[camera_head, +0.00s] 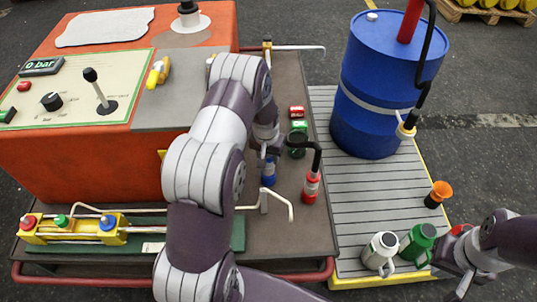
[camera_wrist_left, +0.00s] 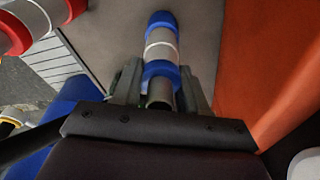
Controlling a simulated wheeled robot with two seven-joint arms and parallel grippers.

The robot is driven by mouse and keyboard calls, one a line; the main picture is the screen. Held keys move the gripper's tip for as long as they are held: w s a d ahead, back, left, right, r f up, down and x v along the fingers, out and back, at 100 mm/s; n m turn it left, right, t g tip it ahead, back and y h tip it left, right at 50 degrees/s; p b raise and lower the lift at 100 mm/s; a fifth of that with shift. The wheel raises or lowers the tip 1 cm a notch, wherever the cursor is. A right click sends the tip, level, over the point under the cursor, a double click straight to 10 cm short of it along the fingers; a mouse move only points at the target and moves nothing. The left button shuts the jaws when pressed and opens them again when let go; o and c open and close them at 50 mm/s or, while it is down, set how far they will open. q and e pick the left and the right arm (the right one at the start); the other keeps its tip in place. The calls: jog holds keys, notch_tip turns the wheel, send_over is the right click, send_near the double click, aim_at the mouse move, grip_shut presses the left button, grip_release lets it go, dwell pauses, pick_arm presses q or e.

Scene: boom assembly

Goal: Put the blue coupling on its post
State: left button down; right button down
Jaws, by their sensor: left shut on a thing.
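The blue coupling (camera_head: 268,172) is a short cylinder with blue bands. In the left wrist view the blue coupling (camera_wrist_left: 160,45) shows blue rings at both ends and a silver-grey middle. My left gripper (camera_wrist_left: 160,88) is shut on its near end. In the head view my left gripper (camera_head: 268,154) is partly hidden behind my arm, above the grey bench. I cannot tell whether the coupling touches a post or the bench; no post for it shows clearly. My right gripper (camera_head: 466,278) is at the lower right, near the green can; its finger opening is unclear.
A red coupling (camera_head: 311,188) with a black hose stands just right of the blue one. The orange cabinet (camera_head: 90,170) is to the left, and the blue drum (camera_head: 375,90) stands on the slatted platform (camera_head: 375,205).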

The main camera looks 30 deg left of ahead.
pick_arm(q)
jog(key=shift+f, duration=0.45)
jog(key=c, duration=0.9)
grip_release()
jog(key=r+p, duration=0.3)
jog(key=s+r+p, duration=0.1)
jog(key=r+p, duration=0.2)
jog(key=r, duration=0.1)
jog(key=r+p, duration=0.4)
jog(key=shift+s+d, duration=0.15)
jog(key=shift+s, duration=0.15)
